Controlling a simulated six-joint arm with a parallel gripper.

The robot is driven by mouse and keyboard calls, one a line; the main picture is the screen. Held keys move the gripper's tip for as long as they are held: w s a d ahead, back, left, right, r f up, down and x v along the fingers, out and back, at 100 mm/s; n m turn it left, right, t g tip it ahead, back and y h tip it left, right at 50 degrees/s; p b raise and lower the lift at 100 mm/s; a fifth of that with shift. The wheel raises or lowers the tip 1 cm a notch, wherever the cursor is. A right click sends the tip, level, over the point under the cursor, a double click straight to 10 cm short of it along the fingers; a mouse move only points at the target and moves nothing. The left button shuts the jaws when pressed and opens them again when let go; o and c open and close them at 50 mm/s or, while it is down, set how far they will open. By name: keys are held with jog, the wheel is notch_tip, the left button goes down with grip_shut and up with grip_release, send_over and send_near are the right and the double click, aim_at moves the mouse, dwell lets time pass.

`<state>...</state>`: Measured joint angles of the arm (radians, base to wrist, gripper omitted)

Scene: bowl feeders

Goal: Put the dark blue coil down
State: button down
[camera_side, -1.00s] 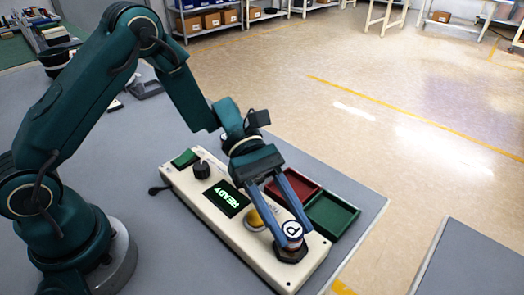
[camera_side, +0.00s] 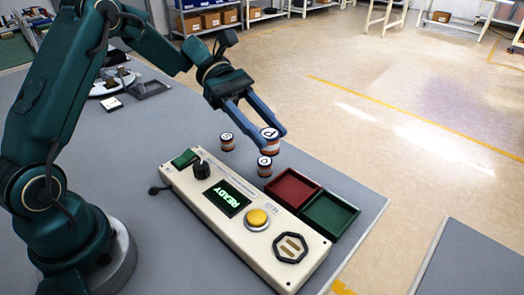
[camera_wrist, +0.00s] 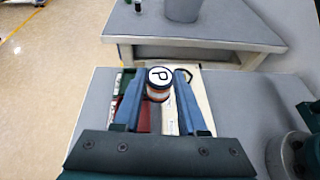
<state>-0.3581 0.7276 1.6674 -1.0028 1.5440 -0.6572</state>
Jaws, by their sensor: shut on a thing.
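My gripper (camera_side: 272,137) is shut on a coil (camera_side: 269,134) and holds it upright in the air above the table, behind the tester. The held coil has a white cap marked P, a dark rim and an orange-brown body. In the wrist view the coil (camera_wrist: 159,82) sits between my fingertips (camera_wrist: 160,78). Two similar coils with white caps, one at the left (camera_side: 227,143) and one nearer the tester (camera_side: 264,168), stand on the table under and beside my gripper.
The cream tester (camera_side: 205,212) has a lit READY screen (camera_side: 226,198), a yellow button (camera_side: 256,217) and an empty hexagonal socket (camera_side: 291,243). A red tray (camera_side: 291,188) and a green tray (camera_side: 330,214) lie beside it, empty. The grey table (camera_side: 175,130) is clear around the coils.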

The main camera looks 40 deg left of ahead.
jog(key=w+f+n+t, duration=0.2)
jog(key=w, duration=0.3)
send_over(322, 212)
notch_tip(322, 212, down, 7)
jog(key=shift+r, duration=0.1)
jog(key=shift+f+t, duration=0.3)
jog(key=shift+f, duration=1.65)
jog(key=shift+f, duration=0.15)
jog(key=shift+c, duration=2.3)
grip_release()
